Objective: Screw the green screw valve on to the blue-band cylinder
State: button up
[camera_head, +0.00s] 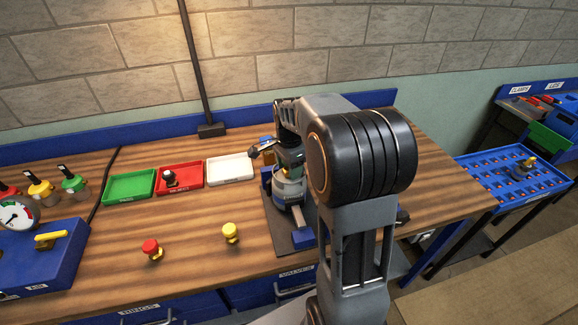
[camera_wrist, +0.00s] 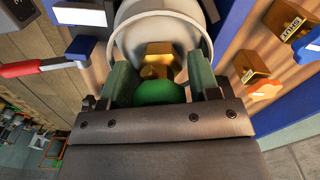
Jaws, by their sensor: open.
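In the wrist view the green screw valve, with a round green knob (camera_wrist: 158,93) and a brass body (camera_wrist: 155,62), lies between the two fingers of my gripper (camera_wrist: 160,76). The fingers are open, one on each side of the knob. Beyond the brass is the pale rounded end of a cylinder (camera_wrist: 135,30). I cannot tell whether brass and cylinder touch. In the head view my gripper (camera_head: 289,158) is over the grey cylinder (camera_head: 290,188), which stands in a blue holder on a dark mat. My arm hides part of it, and its band is not clear.
A red valve (camera_head: 151,247) and a yellow valve (camera_head: 230,231) stand on the bench. Behind are a green tray (camera_head: 130,186), a red tray (camera_head: 180,188) holding a dark part, and a white tray (camera_head: 230,178). A blue gauge box (camera_head: 42,262) is at left. The front middle is clear.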

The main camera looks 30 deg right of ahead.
jog(key=shift+f, duration=0.15)
jog(key=c, duration=0.8)
jog(key=m, duration=0.7)
jog(key=shift+p, duration=0.3)
jog(key=m, duration=0.6)
jog(key=shift+m, duration=0.3)
jog(key=o, duration=1.1)
notch_tip(320, 180, up, 14)
